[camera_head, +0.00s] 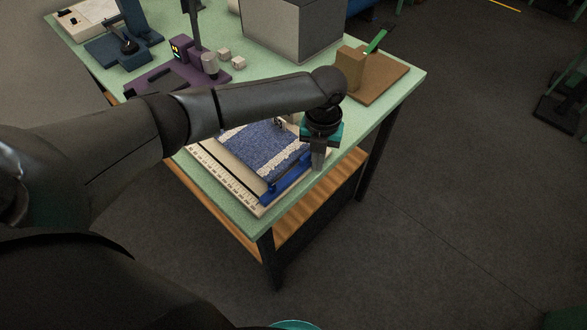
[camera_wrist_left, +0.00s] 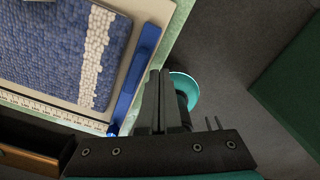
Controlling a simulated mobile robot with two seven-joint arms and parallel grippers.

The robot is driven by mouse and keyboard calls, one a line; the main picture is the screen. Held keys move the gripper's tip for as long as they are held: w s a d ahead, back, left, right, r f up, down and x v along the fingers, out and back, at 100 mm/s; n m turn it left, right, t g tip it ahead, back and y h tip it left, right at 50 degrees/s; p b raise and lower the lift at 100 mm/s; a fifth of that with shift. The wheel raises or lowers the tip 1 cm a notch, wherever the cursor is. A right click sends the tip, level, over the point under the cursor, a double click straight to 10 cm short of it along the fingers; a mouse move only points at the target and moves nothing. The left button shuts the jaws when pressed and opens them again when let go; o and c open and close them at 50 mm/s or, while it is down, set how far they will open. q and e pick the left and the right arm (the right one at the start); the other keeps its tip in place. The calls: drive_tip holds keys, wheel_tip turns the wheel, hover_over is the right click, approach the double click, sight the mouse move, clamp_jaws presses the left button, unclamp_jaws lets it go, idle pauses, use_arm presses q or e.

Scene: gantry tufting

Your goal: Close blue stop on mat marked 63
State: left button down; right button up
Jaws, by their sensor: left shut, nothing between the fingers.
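In the wrist view the fingertips (camera_wrist_left: 159,74) appear beside the bar; contact cannot be told.
A ruled scale (camera_head: 222,178) runs along the frame's front. Behind stand a grey box (camera_head: 290,28), a purple device (camera_head: 165,75), small pale cubes (camera_head: 238,62) and a brown stand with a green lever (camera_head: 377,42).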

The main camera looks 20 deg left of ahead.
sight(291, 149)
use_arm(q)
drive_tip(key=shift+w+a, duration=0.25)
drive_tip(key=shift+a, duration=0.4)
drive_tip(key=shift+w+a, duration=0.25)
drive_tip(key=shift+a, duration=0.4)
drive_tip(key=shift+w+a, duration=0.25)
drive_tip(key=shift+a, duration=0.4)
drive_tip(key=shift+w+a+b, duration=0.15)
drive_tip(key=shift+w+a, duration=0.15)
drive_tip(key=shift+a, duration=0.6)
drive_tip(key=shift+w+a+b, duration=0.2)
drive_tip(key=shift+w+a, duration=0.1)
drive_tip(key=shift+a, duration=0.6)
drive_tip(key=shift+w+a+b, duration=0.15)
drive_tip(key=shift+w+a, duration=0.15)
drive_tip(key=shift+a, duration=0.6)
idle(1.0)
drive_tip(key=shift+d, duration=0.2)
idle(0.4)
drive_tip(key=shift+s+d+p, duration=0.2)
drive_tip(key=shift+d+p, duration=0.3)
drive_tip(key=shift+p, duration=0.05)
wheel_tip(291, 149, up, 8)
drive_tip(key=p, duration=0.7)
drive_tip(key=shift+p, duration=0.3)
